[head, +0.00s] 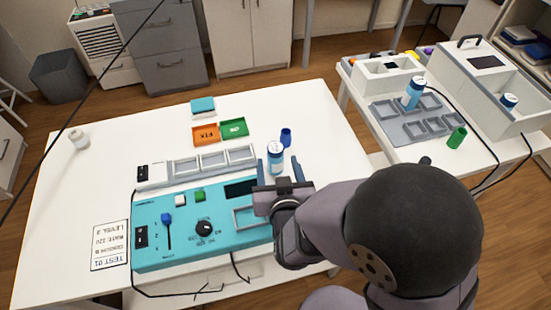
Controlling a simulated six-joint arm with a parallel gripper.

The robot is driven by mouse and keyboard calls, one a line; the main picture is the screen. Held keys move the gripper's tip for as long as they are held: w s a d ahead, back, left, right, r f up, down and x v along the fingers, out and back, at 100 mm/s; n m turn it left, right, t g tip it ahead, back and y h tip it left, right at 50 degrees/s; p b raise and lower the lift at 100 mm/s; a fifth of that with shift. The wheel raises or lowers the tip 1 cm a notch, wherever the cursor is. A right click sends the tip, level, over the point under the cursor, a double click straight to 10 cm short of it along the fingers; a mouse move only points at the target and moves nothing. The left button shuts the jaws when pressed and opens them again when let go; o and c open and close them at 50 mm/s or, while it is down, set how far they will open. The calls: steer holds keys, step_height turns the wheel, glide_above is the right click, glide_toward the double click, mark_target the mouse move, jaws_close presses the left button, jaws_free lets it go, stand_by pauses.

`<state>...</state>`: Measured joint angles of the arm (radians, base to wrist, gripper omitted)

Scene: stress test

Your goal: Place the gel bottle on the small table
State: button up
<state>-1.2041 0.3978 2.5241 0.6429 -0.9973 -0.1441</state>
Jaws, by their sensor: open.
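A white bottle with a blue label and blue top (275,156) stands upright on the large white table (80,190); it may be the gel bottle, as I cannot read its label. My gripper (279,170) is open, its two blue-tipped fingers on either side of the bottle's lower part in this view. I cannot tell whether they touch it. A smaller white table (474,177) is at the right. A similar blue and white bottle (413,93) stands there on a grey compartment tray (388,131).
A blue cup (286,137) stands just behind the bottle. Orange (206,134) and green (234,128) trays lie behind it. A teal control panel (180,246) is at front left. A green cup (457,137) and white box (510,117) occupy the small table.

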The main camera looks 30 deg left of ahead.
mark_target(276, 161)
steer(key=shift+p+x, duration=0.3)
steer(key=shift+x, duration=2.15)
steer(key=c, duration=1.3)
steer(key=shift+r+p, duration=0.6)
steer(key=shift+r, duration=4.4)
